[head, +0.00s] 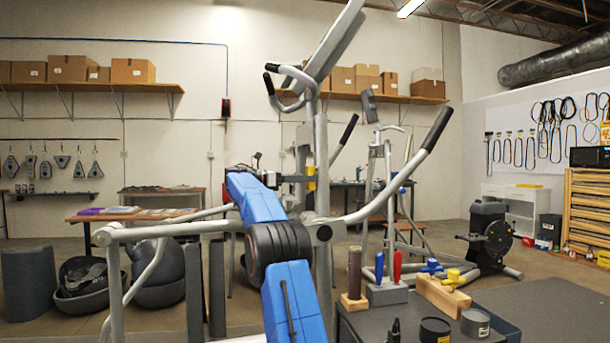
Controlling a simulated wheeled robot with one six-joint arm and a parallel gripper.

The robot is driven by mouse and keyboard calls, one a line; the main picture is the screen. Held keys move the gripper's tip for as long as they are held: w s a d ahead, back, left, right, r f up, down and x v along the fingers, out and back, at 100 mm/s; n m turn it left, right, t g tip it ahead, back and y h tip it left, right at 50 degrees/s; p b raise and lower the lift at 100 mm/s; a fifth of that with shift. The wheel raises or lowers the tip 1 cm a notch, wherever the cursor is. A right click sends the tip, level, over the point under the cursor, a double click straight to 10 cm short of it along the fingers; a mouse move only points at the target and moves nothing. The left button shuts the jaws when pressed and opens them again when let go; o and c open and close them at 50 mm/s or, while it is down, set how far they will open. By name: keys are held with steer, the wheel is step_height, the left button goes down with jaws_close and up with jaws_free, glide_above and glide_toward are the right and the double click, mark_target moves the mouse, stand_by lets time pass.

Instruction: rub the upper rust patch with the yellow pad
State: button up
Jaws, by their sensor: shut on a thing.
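The elliptical's grey upright post (322,150) stands in the middle of the head view, with curved handlebars on both sides. My gripper (302,179) is at the end of my blue arm, just left of this post at mid height. It is shut on the small yellow pad (311,179), which is at the post's left side. At this size I cannot tell whether the pad touches the post. I cannot make out the upper rust patch; it may be hidden or too small to see.
A long grey handlebar (395,190) reaches to the right of the post. Another exercise machine stands behind.

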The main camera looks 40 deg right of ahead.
mark_target(307, 189)
steer(key=shift+s+f, duration=0.15)
steer(key=shift+f, duration=0.9)
steer(key=shift+s+f, duration=0.1)
steer(key=shift+f, duration=0.9)
steer(key=shift+a, duration=0.1)
steer(key=shift+v, duration=2.95)
steer(key=shift+v, duration=1.45)
steer(key=shift+a, duration=0.1)
steer(key=shift+x, duration=3.45)
